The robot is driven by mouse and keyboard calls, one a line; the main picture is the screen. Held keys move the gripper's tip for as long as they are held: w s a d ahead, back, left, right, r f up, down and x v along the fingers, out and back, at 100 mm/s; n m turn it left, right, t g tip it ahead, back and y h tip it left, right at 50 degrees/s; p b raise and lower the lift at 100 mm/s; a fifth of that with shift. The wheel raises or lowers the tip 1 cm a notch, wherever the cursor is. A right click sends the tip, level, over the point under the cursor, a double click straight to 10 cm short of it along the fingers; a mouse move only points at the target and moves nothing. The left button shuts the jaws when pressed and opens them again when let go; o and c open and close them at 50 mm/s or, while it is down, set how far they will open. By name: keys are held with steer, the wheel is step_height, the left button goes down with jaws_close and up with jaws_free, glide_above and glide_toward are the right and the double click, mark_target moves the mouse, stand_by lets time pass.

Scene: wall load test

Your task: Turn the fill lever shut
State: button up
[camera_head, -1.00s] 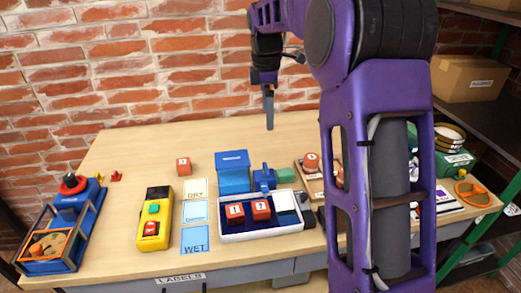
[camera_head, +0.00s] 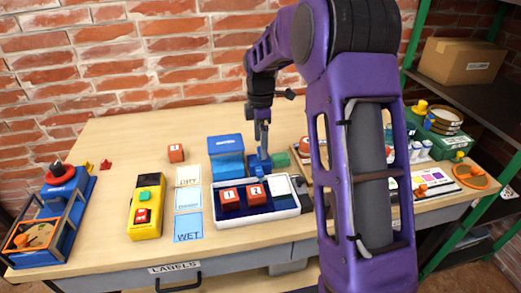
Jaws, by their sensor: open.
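My gripper (camera_head: 262,138) points down at the back middle of the table. Its fingers are small here; it looks open and empty. It is just above or in front of a small blue fixture (camera_head: 258,163), beside a larger blue box (camera_head: 226,157); I cannot tell whether they touch. An upright part of this fixture showed earlier; the gripper now overlaps it. I cannot tell for sure which part is the fill lever.
A white tray (camera_head: 256,215) with red cubes lies in front of the blue box. A yellow button box (camera_head: 147,206) and cards (camera_head: 188,227) lie left of it. A green block (camera_head: 281,160) sits right of the fixture. My arm hides part of the table's right side.

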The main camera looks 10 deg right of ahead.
steer(key=shift+f, duration=1.1)
steer(key=c, duration=1.4)
steer(key=shift+o, duration=0.2)
